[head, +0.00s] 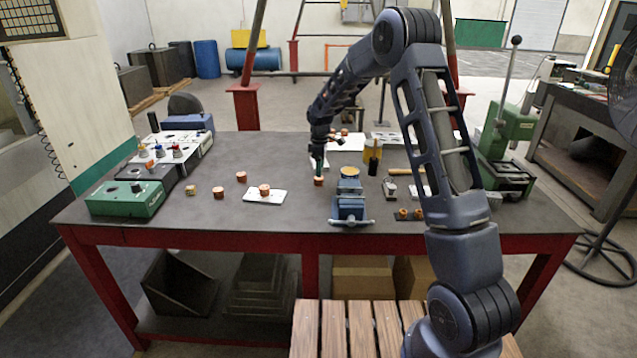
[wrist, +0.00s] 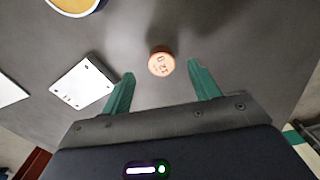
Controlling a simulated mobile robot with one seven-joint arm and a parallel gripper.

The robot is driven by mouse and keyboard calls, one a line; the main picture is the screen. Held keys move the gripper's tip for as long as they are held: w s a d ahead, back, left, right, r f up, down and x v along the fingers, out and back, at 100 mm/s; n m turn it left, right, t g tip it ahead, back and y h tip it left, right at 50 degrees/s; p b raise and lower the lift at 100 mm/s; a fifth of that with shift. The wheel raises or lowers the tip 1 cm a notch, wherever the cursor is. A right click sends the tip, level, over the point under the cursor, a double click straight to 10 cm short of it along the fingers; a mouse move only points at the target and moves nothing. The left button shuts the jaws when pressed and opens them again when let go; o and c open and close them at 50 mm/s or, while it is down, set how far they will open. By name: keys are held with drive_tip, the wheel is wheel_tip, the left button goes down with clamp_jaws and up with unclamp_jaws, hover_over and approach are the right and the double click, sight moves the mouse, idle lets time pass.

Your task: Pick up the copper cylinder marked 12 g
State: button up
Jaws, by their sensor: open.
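A small copper cylinder (head: 319,181) stands upright on the grey workbench, just below my gripper (head: 318,165). In the wrist view the cylinder (wrist: 161,63) shows a dark mark on its top. The mark seems to include a 12, but it is turned and too small to read surely. My gripper (wrist: 160,74) is open and empty. Its two green fingers lie left and right of the cylinder in the picture, with gaps on both sides. More copper cylinders stand to the left, one on the bench (head: 241,176) and one on a white plate (head: 264,189); their marks are unreadable.
A blue vise (head: 350,208) stands to the right, with a round yellow-topped thing (head: 349,172) behind it. A green box (head: 126,199) is at the left and a green press (head: 503,140) at the right. The bench front between plate and vise is clear.

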sight(319, 181)
drive_tip(key=f, duration=0.5)
drive_tip(key=shift+a, duration=0.3)
drive_tip(key=shift+c, duration=0.4)
drive_tip(key=shift+r, duration=0.1)
drive_tip(key=c, duration=1.2)
